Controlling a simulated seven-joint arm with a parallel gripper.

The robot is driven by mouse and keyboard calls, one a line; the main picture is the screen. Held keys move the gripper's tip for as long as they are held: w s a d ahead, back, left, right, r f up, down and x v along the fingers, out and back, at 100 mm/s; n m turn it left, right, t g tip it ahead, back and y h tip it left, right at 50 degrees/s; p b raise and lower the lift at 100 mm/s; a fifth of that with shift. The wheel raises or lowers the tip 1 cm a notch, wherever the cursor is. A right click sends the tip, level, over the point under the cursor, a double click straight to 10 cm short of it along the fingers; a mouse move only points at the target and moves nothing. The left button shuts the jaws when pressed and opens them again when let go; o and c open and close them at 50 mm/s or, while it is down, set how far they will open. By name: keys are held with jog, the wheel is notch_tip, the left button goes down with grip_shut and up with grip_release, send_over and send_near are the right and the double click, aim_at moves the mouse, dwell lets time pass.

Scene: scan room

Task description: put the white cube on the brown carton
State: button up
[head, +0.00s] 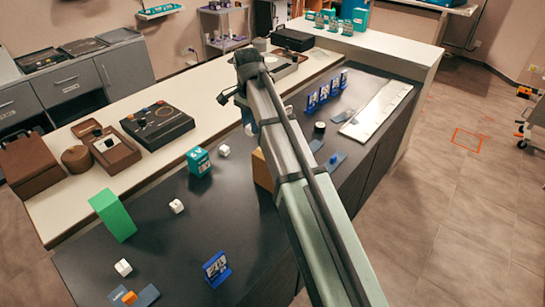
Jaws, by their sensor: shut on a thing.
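The brown carton (262,171) stands on the dark worktop, partly hidden behind my arm. My gripper (247,122) is at the far end of my arm, up and left of the carton in the picture. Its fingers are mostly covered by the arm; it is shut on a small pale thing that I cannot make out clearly. Three small white cubes lie apart on the dark worktop: one near the carton (224,150), one in the middle left (177,206) and one at the front left (123,267).
A teal box (198,161), a green block (113,215) and a blue stand (216,269) are on the dark worktop. Blue stands (325,93) and a pale panel (377,108) are at its far right. Brown devices (110,150) line the pale counter.

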jog(key=s+d+r, duration=0.7)
jog(key=s+d, duration=0.1)
jog(key=s, duration=0.1)
jog(key=shift+n, duration=0.4)
jog(key=shift+w+a+f, duration=0.1)
jog(key=shift+a+f, duration=0.05)
jog(key=shift+f, duration=2.35)
jog(key=shift+a+f, duration=0.1)
jog(key=shift+f, duration=2.35)
jog(key=shift+f, duration=0.15)
jog(key=o, duration=1)
jog(key=shift+r, duration=3.95)
